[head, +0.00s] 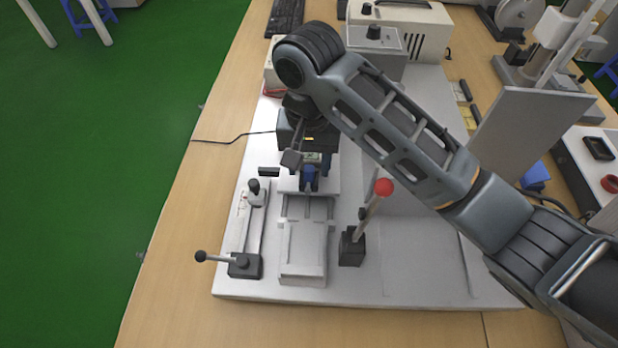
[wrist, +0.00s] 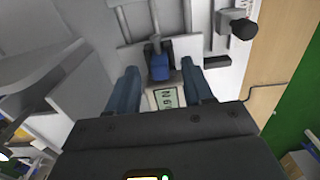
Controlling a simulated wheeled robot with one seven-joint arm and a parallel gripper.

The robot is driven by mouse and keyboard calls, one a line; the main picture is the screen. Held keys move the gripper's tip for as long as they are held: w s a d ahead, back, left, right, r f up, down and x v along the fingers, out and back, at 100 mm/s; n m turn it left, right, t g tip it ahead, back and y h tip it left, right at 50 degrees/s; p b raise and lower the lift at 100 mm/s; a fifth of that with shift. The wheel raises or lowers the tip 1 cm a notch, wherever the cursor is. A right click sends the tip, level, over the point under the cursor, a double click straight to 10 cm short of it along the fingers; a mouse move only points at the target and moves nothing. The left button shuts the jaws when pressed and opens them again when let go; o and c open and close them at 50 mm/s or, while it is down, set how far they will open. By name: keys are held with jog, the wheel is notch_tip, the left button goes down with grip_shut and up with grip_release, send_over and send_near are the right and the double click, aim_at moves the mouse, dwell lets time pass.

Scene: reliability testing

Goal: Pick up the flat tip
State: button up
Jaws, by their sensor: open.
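A small blue piece (wrist: 161,67) with a grey stem lies between my fingers in the wrist view. I cannot tell if it is the flat tip. It also shows in the head view (head: 309,182), just below my gripper (head: 309,167), over the middle of the grey-white fixture. In the wrist view my gripper (wrist: 159,70) is open, with one blue finger on each side of the piece and a visible gap to each. A small label plate (wrist: 167,98) with green edging and dark characters lies close to the blue piece, between the fingers.
The white base plate (head: 410,285) carries a red-knobbed lever (head: 383,187) right of the fixture and a black-knobbed lever (head: 201,256) at left. A grey upright panel (head: 530,130) stands at right. Instrument boxes (head: 405,25) stand behind.

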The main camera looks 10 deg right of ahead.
jog(key=shift+f, duration=0.25)
grip_shut()
dwell(0.3)
